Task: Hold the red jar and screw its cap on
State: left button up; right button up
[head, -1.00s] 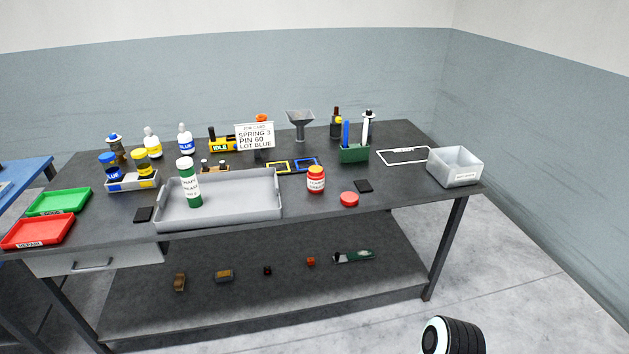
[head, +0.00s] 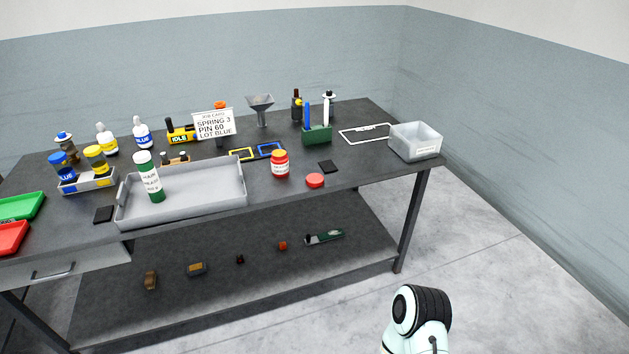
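The red jar (head: 280,165) stands upright on the dark workbench (head: 290,205), just right of the grey tray. Its upper part looks yellow with a red rim; a pale label is on its front. A red cap (head: 315,180) lies flat on the bench to the right of the jar, near the front edge, apart from it. One of my arm links shows at the bottom right, in front of the bench. Neither of my grippers is in view.
A grey tray (head: 245,203) holds a green-and-white bottle (head: 148,178). Floor at right is clear.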

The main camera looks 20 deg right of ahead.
aim_at(279, 159)
jog(key=i+l+z, duration=0.1)
jog(key=i, duration=0.75)
